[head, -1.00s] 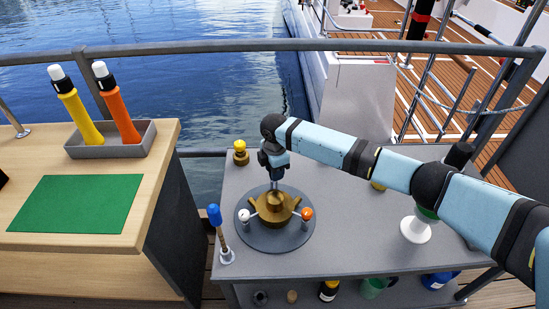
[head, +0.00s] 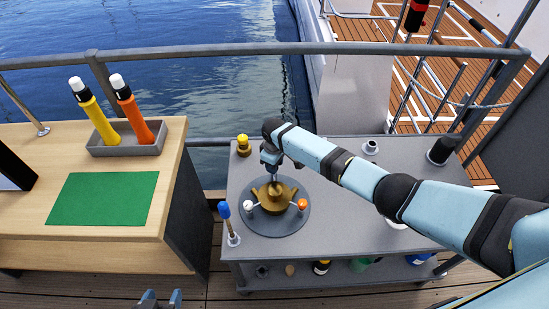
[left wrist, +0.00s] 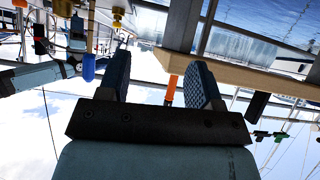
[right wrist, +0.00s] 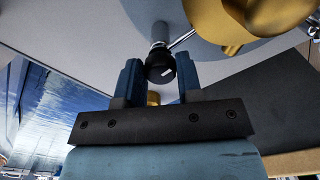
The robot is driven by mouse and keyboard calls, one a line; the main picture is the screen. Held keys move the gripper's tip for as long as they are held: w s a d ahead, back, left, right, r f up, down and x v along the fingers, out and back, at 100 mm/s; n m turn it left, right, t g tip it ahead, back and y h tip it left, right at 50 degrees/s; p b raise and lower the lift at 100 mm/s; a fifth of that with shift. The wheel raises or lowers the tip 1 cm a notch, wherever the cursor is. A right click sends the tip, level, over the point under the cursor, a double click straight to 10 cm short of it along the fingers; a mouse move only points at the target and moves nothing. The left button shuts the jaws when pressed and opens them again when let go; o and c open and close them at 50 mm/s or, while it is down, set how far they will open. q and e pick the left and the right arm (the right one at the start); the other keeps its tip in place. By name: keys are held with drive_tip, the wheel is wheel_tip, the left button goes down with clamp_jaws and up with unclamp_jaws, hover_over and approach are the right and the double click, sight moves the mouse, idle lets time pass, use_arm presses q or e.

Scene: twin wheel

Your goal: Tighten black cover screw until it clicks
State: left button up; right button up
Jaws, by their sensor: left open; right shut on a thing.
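A brass fixture (head: 274,194) sits on a dark round plate (head: 276,226) on the grey cart. It carries a white knob (head: 250,206) and an orange knob (head: 302,204). My right gripper (head: 273,176) reaches down at the fixture's far side; its fingertips are hard to make out there. In the right wrist view, a black knob (right wrist: 160,67) with a white mark sits between the fingers of the right gripper (right wrist: 158,80), which is shut on it. My left gripper (head: 160,298) is open and empty at the bottom edge; its spread fingers show in the left wrist view (left wrist: 160,88).
A blue-topped post (head: 228,222) stands at the cart's left edge and a yellow-topped brass piece (head: 243,146) at its back left. A wooden desk (head: 80,220) on the left holds a green mat (head: 104,198) and a grey tray (head: 124,150) with yellow and orange torches.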

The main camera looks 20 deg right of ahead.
drive_tip(key=shift+r+m+p, duration=0.2)
drive_tip(key=shift+m+p, duration=0.15)
drive_tip(key=shift+m, duration=0.25)
drive_tip(key=shift+s+m+p, duration=0.1)
drive_tip(key=shift+m+p, duration=0.7)
drive_tip(key=shift+m, duration=0.4)
drive_tip(key=shift+f+m+p, duration=0.1)
drive_tip(key=shift+m+p, duration=0.25)
drive_tip(key=shift+m, duration=0.35)
drive_tip(key=shift+m+p, duration=0.4)
drive_tip(key=shift+m, duration=0.5)
drive_tip(key=shift+f, duration=0.1)
drive_tip(key=o, duration=0.9)
